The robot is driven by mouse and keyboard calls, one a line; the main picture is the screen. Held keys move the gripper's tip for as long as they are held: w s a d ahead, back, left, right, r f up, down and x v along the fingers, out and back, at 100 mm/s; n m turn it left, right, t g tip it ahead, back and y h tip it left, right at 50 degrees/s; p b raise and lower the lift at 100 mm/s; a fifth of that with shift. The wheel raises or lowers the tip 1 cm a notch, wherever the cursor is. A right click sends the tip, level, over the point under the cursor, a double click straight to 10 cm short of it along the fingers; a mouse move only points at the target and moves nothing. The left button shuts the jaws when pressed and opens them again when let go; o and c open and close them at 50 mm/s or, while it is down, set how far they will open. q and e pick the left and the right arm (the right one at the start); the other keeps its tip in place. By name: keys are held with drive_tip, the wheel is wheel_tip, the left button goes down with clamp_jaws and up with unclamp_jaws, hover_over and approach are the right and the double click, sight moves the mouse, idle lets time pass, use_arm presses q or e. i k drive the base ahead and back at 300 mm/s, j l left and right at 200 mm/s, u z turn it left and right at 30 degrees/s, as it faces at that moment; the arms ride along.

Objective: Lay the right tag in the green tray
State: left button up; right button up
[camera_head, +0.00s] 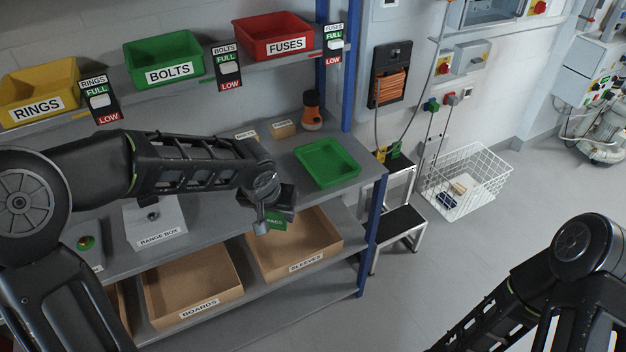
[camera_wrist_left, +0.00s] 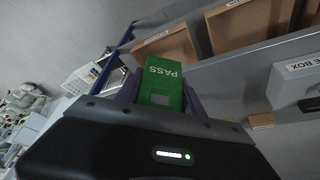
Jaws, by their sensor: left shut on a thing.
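My left gripper (camera_head: 272,214) is shut on a green tag (camera_head: 278,222), which also shows in the left wrist view (camera_wrist_left: 161,90) with the word PASS on it. It holds the tag at the front of the bench, above the open SLEEVES box. The green tray (camera_head: 327,163) lies empty at the right end of the bench top, beyond the gripper and to its right. My right arm comes in at the lower right, but its gripper is out of the frame.
An orange-and-black object (camera_head: 312,112) stands behind the tray, near two small labelled cardboard blocks. A grey RANGE BOX (camera_head: 155,222) stands left on the bench. A blue post (camera_head: 375,205) rises at the bench's right end. Labelled bins line the shelf above.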

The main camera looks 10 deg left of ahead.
sight(327, 164)
drive_tip(key=z, duration=1.45)
drive_tip(key=j, duration=0.8)
drive_tip(key=i+j, duration=0.1)
drive_tip(key=j, duration=0.65)
drive_tip(key=i+z, duration=0.05)
